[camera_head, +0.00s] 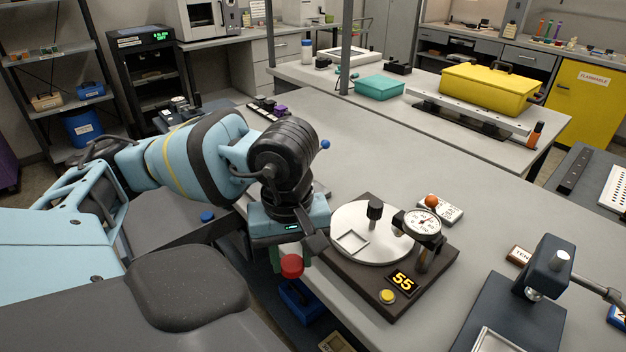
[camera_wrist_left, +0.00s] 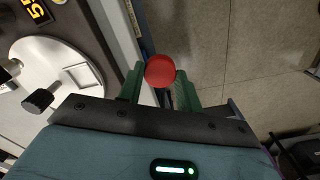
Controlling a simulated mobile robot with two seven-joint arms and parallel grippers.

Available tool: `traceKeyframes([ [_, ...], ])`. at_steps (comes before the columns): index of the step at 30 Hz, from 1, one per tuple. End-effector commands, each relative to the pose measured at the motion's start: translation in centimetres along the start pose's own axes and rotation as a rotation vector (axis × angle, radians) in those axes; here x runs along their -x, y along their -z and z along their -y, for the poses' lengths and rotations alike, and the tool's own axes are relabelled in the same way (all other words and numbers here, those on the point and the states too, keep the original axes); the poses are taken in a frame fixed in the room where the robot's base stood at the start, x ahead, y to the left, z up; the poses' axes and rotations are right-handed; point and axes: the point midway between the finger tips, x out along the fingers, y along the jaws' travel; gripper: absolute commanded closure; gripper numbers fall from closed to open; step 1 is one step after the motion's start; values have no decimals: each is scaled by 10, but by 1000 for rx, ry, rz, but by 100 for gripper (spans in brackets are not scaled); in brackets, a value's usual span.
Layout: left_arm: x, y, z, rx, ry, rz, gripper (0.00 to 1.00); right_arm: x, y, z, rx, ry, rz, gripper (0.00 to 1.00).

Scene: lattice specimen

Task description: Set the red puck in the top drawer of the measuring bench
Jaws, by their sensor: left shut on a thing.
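The red puck (camera_head: 291,265) is held between the fingers of my left gripper (camera_head: 290,258), beside the front edge of the measuring bench (camera_head: 345,290). In the left wrist view the red puck (camera_wrist_left: 160,71) sits between the two green fingertips, over the floor and just off the bench edge. The fingers are shut on it. The bench carries a dark base with a round white plate, a dial gauge (camera_head: 422,224) and a display reading 55. I cannot make out the top drawer. My right gripper is not in view.
A blue bin-like object (camera_head: 300,300) is low under the gripper, partly hidden. Another dark instrument (camera_head: 543,265) stands at the right of the bench. A yellow case (camera_head: 490,90) and a teal box (camera_head: 379,88) lie further back. The middle of the bench top is clear.

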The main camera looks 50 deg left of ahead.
Motion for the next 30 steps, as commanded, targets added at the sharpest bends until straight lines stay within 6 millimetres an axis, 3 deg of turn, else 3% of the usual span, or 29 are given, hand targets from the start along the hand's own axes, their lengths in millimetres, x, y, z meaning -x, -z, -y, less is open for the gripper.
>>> traceKeyframes([
  [8, 1, -5, 10, 0, 0, -1, 97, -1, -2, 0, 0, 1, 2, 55],
  [14, -3, -8, 2, -67, -2, 6, 97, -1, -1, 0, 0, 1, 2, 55],
  [24, -40, -35, -53, -648, -9, 17, 97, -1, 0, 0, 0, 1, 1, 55],
  [30, -56, -51, -76, -926, -5, 5, 97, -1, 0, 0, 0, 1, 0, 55],
])
